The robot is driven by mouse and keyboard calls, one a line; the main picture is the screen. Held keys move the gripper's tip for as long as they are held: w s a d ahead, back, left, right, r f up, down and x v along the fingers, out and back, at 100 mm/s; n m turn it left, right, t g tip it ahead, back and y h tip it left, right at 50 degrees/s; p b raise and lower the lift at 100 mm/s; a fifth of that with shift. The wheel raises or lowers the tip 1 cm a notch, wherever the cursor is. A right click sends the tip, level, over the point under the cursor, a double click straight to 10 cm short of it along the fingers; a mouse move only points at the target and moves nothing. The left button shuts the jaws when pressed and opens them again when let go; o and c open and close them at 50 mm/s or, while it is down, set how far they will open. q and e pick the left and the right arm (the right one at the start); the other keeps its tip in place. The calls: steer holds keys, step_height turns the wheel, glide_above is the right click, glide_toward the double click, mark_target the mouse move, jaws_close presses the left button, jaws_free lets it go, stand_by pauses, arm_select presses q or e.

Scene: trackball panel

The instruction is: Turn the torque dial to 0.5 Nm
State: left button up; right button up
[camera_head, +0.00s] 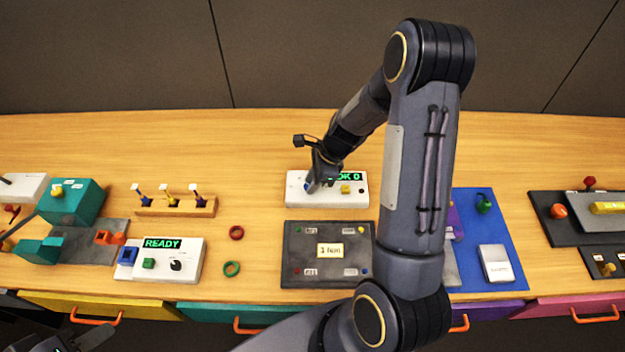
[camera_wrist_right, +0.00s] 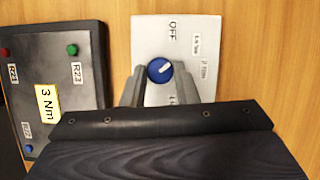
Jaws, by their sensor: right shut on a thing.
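The torque dial is a round blue knob with a white pointer mark (camera_wrist_right: 159,70) on a white panel (camera_wrist_right: 190,25). In the head view the white panel (camera_head: 298,200) lies at the middle of the table. My right gripper (camera_wrist_right: 158,82) is shut on the knob, a finger on each side; in the head view it (camera_head: 312,184) reaches down onto the panel's left end. The pointer slants to the upper right in the wrist view, near small labels too blurred to read surely; "OFF" stands above. The display (camera_head: 349,177) is partly hidden and shows "OK 0". My left gripper (camera_head: 90,340) is at the lower left edge, partly cut off.
A dark board labelled "3 Nm" (camera_wrist_right: 75,60) lies beside the panel; it is in front in the head view (camera_head: 300,245). A blue mat (camera_head: 510,225) lies right.

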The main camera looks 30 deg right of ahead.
steer(key=o, duration=1)
steer(key=v, duration=0.8)
